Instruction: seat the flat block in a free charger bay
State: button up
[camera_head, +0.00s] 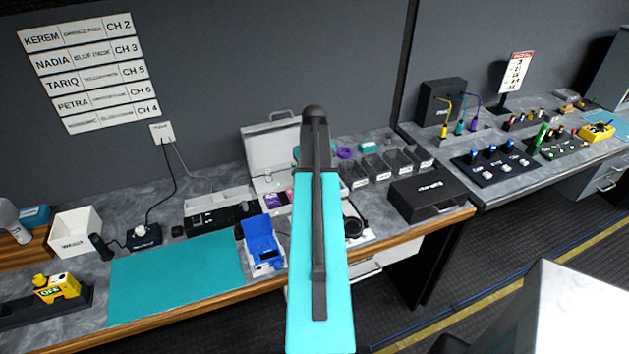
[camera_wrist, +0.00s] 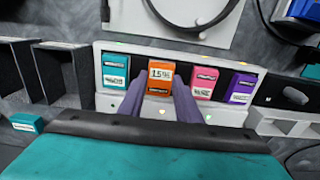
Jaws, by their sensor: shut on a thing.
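In the wrist view my gripper (camera_wrist: 160,92) has its two grey-purple fingers on either side of an orange flat block (camera_wrist: 159,77) with a white label. The block stands in the second bay from the left of a white charger (camera_wrist: 110,103). Whether it is fully down cannot be told. A teal block (camera_wrist: 116,70) stands to its left; a pink block (camera_wrist: 204,83) and a purple block (camera_wrist: 241,89) stand to its right. In the head view my arm hides the gripper and orange block; the purple block (camera_head: 271,200) shows beside the arm.
A loose teal block (camera_wrist: 26,122) lies left of the charger. Open dark bins (camera_head: 380,167) and a black case (camera_head: 428,197) stand to the right in the head view. A blue device (camera_head: 262,238) sits in front, beside a clear teal mat (camera_head: 175,276).

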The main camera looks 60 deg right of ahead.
jog(key=shift+f, duration=0.3)
jog(key=o, duration=1)
jog(key=shift+r, duration=0.15)
jog(key=shift+r+b, duration=2)
jog(key=shift+r, duration=4.75)
